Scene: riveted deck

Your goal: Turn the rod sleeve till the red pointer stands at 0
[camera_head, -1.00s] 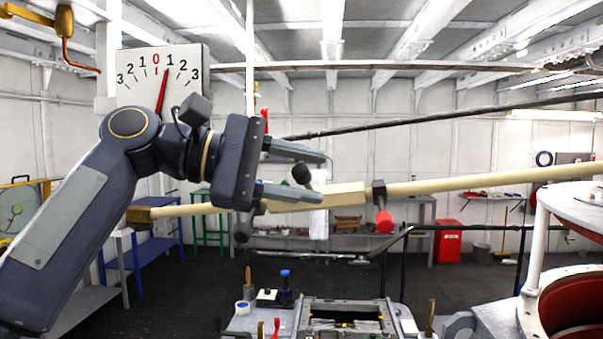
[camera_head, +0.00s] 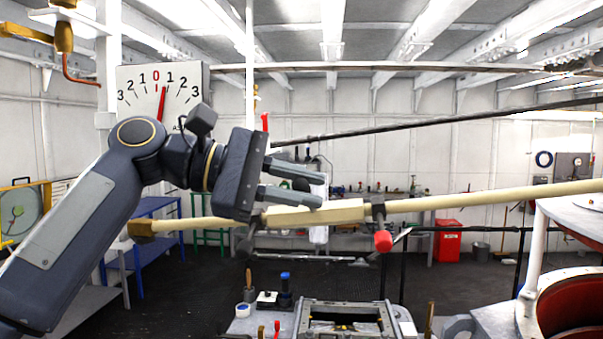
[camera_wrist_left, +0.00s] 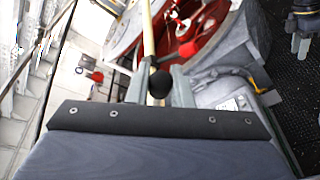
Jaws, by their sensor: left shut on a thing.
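The white dial plate (camera_head: 135,82) at upper left has black numbers and a red 0 in the middle. Its red pointer (camera_head: 162,102) leans slightly right, its tip between 0 and the right-hand 1. The cream rod (camera_head: 480,195) crosses the view, with the thicker, flat-sided sleeve (camera_head: 340,211) on it. My left gripper (camera_head: 318,191) is over the sleeve, its fingers closed in on the black ball handle (camera_wrist_left: 160,84), which shows between them in the left wrist view. The ball is hidden in the head view.
A dark collar with a red-ended stub (camera_head: 383,241) sits right of the sleeve. A dark bar (camera_head: 430,122) runs behind and above. A white-topped round machine (camera_head: 575,215) stands at right.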

